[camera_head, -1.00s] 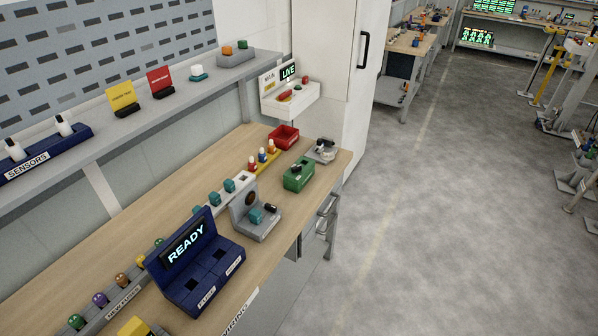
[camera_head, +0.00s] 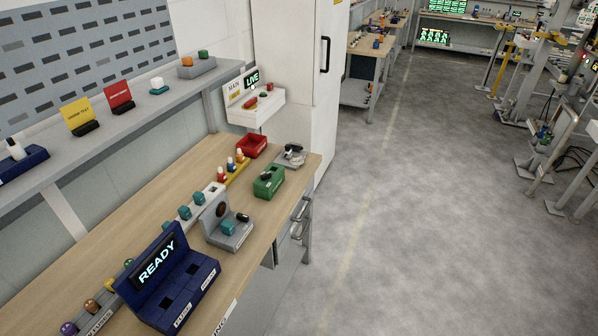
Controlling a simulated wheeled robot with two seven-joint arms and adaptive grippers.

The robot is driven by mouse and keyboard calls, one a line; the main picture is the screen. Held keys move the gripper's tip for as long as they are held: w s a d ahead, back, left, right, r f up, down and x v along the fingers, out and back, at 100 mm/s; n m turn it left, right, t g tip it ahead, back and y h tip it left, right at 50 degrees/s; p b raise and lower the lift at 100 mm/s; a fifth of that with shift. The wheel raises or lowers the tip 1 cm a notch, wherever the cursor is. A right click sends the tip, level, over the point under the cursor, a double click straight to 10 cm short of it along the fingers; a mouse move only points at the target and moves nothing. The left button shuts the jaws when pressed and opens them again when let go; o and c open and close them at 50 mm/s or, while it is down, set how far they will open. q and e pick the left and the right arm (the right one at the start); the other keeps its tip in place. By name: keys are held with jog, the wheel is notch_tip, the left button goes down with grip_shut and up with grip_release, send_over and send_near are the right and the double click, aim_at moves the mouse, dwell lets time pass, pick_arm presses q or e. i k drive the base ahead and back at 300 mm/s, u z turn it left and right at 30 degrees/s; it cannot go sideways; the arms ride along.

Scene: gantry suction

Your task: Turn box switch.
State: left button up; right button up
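A white wall box (camera_head: 256,108) hangs at the far end of the bench, beside a tall white cabinet. Its upright back panel carries a lit green "LIVE" sign (camera_head: 252,78) and a label that seems to read "MAIN". A red handle-like part (camera_head: 250,104) and a small green part (camera_head: 263,95) sit on its top face; the switch's exact position is too small to tell. Neither of my grippers is in view.
The wooden workbench (camera_head: 120,235) runs along the left with a blue "READY" console (camera_head: 180,285), a grey fixture (camera_head: 228,235), a green box (camera_head: 268,183) and a red bin (camera_head: 251,146). A shelf (camera_head: 110,130) hangs above. The grey floor (camera_head: 400,240) to the right is clear.

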aim_at(267, 176)
jog(key=z, duration=0.65)
jog(key=i, duration=1.65)
jog(key=u, duration=1.9)
